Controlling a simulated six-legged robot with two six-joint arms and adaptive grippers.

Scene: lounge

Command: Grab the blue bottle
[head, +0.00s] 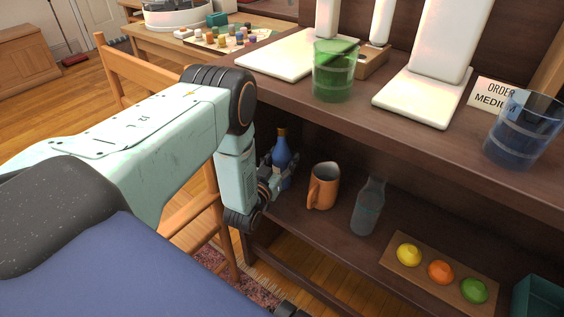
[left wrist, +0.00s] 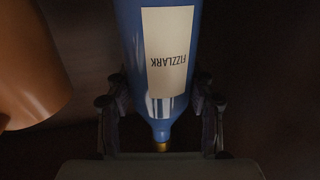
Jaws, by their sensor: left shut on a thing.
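The blue bottle (head: 282,157) stands upright at the left end of the lower shelf in the head view. It has a gold cap and, in the left wrist view (left wrist: 125,30), a pale label reading FIZZLARK. My left gripper (head: 273,182) reaches in from the left and is shut on the bottle. In the left wrist view the fingers of my left gripper (left wrist: 160,112) lie on both sides of the bottle, near its shoulder. My arm and fingers hide part of the bottle in the head view. My right gripper is not in view.
An orange mug (head: 325,187) stands just right of the bottle. A wooden chair (head: 150,75) stands left of the shelf.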

